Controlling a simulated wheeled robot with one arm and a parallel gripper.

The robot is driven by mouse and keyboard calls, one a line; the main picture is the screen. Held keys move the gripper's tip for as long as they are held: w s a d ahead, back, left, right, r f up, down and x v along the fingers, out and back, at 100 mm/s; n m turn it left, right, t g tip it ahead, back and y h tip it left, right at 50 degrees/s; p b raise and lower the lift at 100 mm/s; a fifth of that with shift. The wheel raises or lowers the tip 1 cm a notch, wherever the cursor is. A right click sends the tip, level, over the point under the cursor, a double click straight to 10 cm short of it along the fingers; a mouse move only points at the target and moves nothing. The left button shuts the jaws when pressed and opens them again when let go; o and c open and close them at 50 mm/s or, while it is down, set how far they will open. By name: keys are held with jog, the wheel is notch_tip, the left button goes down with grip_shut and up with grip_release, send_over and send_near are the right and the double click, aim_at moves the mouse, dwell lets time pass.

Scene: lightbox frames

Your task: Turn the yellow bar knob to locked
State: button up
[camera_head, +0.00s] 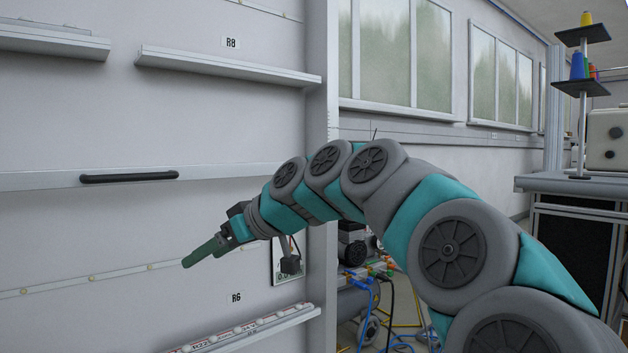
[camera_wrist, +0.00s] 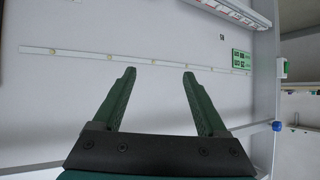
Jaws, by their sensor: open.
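I cannot make out a yellow bar knob in either view. My gripper (camera_head: 205,250) reaches in front of the pale wall panel in the head view, its green fingers pointing left and slightly down. In the wrist view my gripper (camera_wrist: 160,73) is open, with nothing between its two green fingers. A pale rail (camera_head: 95,279) with small yellowish studs runs along the panel; it also shows beyond the fingertips in the wrist view (camera_wrist: 75,55). A small plate with green marking (camera_head: 280,270) is partly hidden behind my wrist; a green sign (camera_wrist: 241,63) shows at the right in the wrist view.
A black handle (camera_head: 129,177) is on the panel's middle bar. Shelf ledges (camera_head: 225,67) stick out above, and a lower ledge (camera_head: 250,328) below. A blue knob-like part (camera_wrist: 277,126) is at the right in the wrist view. Cables (camera_head: 385,310) lie behind my arm.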

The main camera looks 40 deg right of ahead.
jog(key=d+r+t+h+b, duration=0.1)
jog(key=d+r+t, duration=0.3)
jog(key=d, duration=0.6)
jog(key=d+r+m+t+h+b, duration=0.15)
jog(key=d+r, duration=0.35)
jog(key=d, duration=0.5)
jog(key=d+r+t+h+b, duration=0.1)
jog(key=d+r+t+h, duration=0.3)
jog(key=d, duration=0.6)
jog(key=w+g+y, duration=0.1)
jog(key=w+y, duration=0.1)
jog(key=w, duration=0.5)
jog(key=shift+a+r+p, duration=0.25)
jog(key=shift+a+p, duration=0.1)
grip_shut()
